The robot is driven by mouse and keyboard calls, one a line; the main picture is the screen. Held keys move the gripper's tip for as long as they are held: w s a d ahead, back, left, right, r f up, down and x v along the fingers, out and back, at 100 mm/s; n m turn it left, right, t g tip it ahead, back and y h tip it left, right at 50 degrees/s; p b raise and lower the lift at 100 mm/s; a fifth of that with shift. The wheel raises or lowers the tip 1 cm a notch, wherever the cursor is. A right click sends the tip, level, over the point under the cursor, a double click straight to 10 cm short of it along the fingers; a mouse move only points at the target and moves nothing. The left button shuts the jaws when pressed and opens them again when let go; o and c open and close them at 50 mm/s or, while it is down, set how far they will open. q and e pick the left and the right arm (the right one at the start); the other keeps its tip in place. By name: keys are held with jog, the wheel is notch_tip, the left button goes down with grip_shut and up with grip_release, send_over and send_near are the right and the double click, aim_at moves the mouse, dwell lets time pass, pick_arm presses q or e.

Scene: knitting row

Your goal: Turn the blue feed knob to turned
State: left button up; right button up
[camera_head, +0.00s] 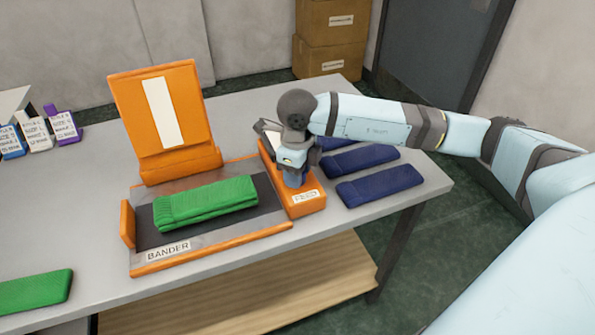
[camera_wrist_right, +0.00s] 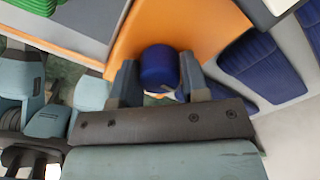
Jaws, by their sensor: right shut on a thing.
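The blue feed knob (camera_wrist_right: 160,68) stands on the orange feed block (camera_head: 307,207), which has a FEED label and joins the right side of the bander. In the right wrist view the knob sits between the two fingers of my right gripper (camera_wrist_right: 160,85), which is shut on it. In the head view my right gripper (camera_head: 293,178) comes down onto the block from above and hides most of the knob. How far the knob is turned cannot be told. My left gripper is not in view.
The orange bander (camera_head: 140,262) holds a folded green knit (camera_head: 205,203). Folded navy knits (camera_head: 380,189) lie right of the feed block. Another green knit (camera_head: 35,291) lies at the front left. Small labelled packs (camera_head: 35,135) stand at the far left. The grey table (camera_head: 90,215) has bare room left of the bander.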

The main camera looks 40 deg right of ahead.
jog(key=o, duration=0.9)
jog(key=shift+r, duration=0.1)
notch_tip(320, 180, up, 14)
jog(key=shift+f+p, duration=0.1)
jog(key=shift+p, duration=0.35)
